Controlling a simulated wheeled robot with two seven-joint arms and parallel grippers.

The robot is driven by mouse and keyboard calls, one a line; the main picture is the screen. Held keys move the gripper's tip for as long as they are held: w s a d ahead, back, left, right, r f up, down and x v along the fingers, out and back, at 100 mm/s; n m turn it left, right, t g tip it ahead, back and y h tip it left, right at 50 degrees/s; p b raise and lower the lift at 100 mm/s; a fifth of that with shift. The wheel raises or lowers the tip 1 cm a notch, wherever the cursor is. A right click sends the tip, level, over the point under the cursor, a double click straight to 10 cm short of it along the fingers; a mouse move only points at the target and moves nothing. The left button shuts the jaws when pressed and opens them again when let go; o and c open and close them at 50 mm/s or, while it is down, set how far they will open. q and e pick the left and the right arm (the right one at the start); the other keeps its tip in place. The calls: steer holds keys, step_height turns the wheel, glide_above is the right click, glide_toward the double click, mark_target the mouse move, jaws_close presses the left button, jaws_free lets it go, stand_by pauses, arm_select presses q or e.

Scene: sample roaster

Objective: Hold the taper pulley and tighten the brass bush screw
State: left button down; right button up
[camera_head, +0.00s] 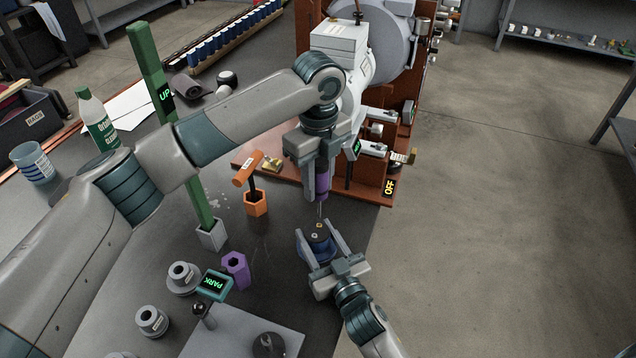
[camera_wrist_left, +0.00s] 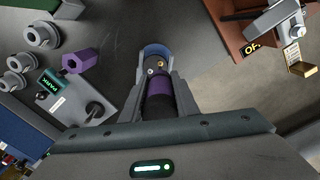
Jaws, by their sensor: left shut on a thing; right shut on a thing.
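My left gripper (camera_head: 318,178) is shut on a purple-handled screwdriver (camera_head: 322,186), held upright with its thin shaft pointing down. My right gripper (camera_head: 319,243) is below it, shut on the dark pulley (camera_head: 322,238), which has blue on its lower side. A small brass screw (camera_head: 319,225) shows on the pulley's top, just under the driver tip; whether they touch I cannot tell. In the left wrist view, the purple handle (camera_wrist_left: 159,106) hides the shaft. Beyond it are the brass screw (camera_wrist_left: 161,63) and a silvery screw (camera_wrist_left: 151,71).
A purple hexagonal holder (camera_head: 236,270) stands empty on the dark bench. An orange holder (camera_head: 256,206) bears an orange T-handled tool (camera_head: 247,169). A green post (camera_head: 168,120), grey collars (camera_head: 152,321) and a PARK sign (camera_head: 214,285) stand left. The roaster (camera_head: 352,70) is behind; open floor lies right.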

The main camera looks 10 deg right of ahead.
mark_target(318, 160)
arm_select(q)
steer(key=shift+r, duration=2.4)
arm_select(e)
steer(key=o, duration=1.3)
steer(key=shift+o, duration=0.2)
steer(key=s, duration=0.4)
steer(key=s+d, duration=0.1)
steer(key=s, duration=0.3)
steer(key=s+d, duration=0.1)
steer(key=s, duration=0.2)
steer(key=shift+s+d, duration=0.15)
steer(key=shift+s, duration=0.25)
arm_select(q)
steer(key=shift+s, duration=0.1)
arm_select(e)
steer(key=shift+s, duration=0.1)
